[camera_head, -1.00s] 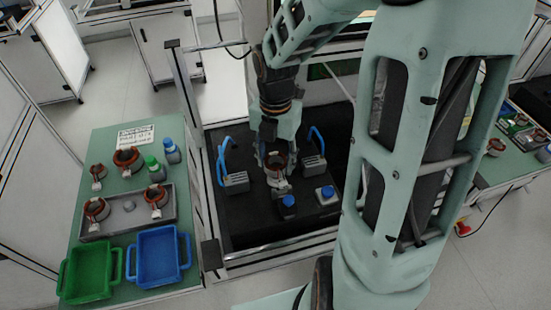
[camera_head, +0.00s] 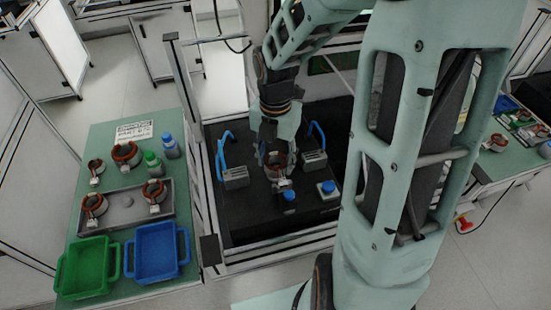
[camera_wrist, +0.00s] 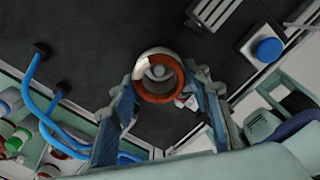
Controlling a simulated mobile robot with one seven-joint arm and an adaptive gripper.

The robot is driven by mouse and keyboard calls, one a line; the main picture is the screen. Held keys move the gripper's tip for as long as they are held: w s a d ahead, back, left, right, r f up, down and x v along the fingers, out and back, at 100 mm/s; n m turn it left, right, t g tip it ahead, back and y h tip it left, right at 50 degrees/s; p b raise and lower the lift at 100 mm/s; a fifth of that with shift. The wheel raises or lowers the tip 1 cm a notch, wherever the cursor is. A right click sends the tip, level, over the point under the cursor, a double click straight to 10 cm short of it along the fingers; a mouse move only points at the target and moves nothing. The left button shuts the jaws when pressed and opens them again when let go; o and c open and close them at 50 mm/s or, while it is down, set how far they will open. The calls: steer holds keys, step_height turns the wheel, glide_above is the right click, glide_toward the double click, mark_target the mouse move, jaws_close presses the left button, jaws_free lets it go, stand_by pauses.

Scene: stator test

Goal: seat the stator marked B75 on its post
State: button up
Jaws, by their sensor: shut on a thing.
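My gripper (camera_head: 275,158) points down over the black work surface (camera_head: 246,215) and is shut on a copper-wound stator (camera_head: 277,160). In the wrist view the stator (camera_wrist: 171,88) shows as a white and copper ring between my two fingers (camera_wrist: 165,95). A grey round post top (camera_wrist: 157,71) shows in the ring's bore, so the stator looks to be around or directly above it. I cannot tell how low it sits. A small pale tag (camera_wrist: 187,101) hangs beside the ring. Its marking is too small to read.
Blue-handled fixtures stand left (camera_head: 235,177) and right (camera_head: 314,161) of my gripper. Blue-topped items (camera_head: 289,197) (camera_head: 326,188) sit in front. The left table holds other stators (camera_head: 125,152), a grey tray (camera_head: 124,223), bottles (camera_head: 152,165), a green bin (camera_head: 87,268) and a blue bin (camera_head: 155,252).

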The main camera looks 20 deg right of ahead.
steer(key=shift+f, duration=0.2)
steer(key=shift+f, duration=0.3)
steer(key=o, duration=1.5)
steer(key=shift+o, duration=0.2)
step_height(320, 180, up, 12)
